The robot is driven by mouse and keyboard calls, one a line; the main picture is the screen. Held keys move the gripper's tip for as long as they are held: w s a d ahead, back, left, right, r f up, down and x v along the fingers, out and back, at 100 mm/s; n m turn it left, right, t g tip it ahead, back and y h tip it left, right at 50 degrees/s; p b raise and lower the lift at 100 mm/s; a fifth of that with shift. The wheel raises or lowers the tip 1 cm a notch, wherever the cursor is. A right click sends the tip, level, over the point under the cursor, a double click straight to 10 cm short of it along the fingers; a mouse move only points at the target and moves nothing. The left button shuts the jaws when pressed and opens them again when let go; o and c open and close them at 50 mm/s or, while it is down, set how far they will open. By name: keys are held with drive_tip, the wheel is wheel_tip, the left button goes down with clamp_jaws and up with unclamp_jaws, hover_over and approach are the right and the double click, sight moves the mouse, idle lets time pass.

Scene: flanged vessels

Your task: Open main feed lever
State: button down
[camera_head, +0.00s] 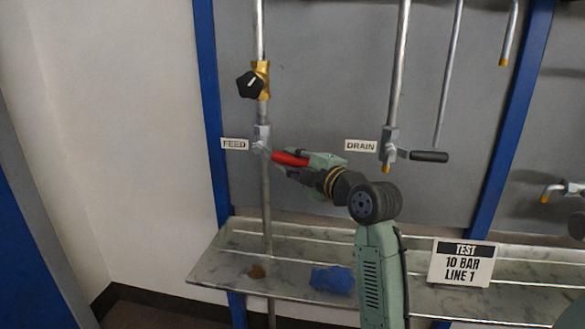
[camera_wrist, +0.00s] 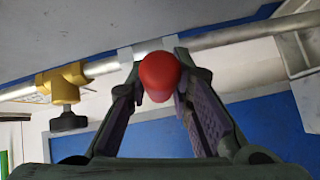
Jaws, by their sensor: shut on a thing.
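The red feed lever (camera_head: 289,158) sticks out to the right from the grey feed valve (camera_head: 262,139), about level, beside the FEED label (camera_head: 234,144). My gripper (camera_head: 300,164) is shut on the lever's red handle. In the wrist view, the rounded red handle end (camera_wrist: 159,72) sits between the two fingers of my gripper (camera_wrist: 158,92). The valve body is mostly hidden behind the handle there.
A brass valve with a black knob (camera_head: 250,85) is above on the same pipe. The black-handled drain lever (camera_head: 428,156) is to the right. Below, a shelf (camera_head: 215,262) carries a blue cloth (camera_head: 332,279) and a sign (camera_head: 462,264).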

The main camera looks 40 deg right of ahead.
drive_tip(key=w+a+f+m+t+h+b, duration=0.1)
drive_tip(key=w+a+f+m+h+b, duration=0.1)
drive_tip(key=m+h+b, duration=0.4)
drive_tip(key=w+a+f+m+t+h+b, duration=0.2)
drive_tip(key=m+h+b, duration=0.5)
drive_tip(key=m, duration=0.9)
drive_tip(key=shift+w+a+f+h, duration=0.8)
drive_tip(key=shift+w+f+h, duration=0.45)
drive_tip(key=shift+f+h, duration=0.3)
drive_tip(key=shift+m, duration=0.4)
drive_tip(key=c, duration=1.4)
unclamp_jaws()
drive_tip(key=shift+f, duration=0.1)
drive_tip(key=shift+v, duration=3.75)
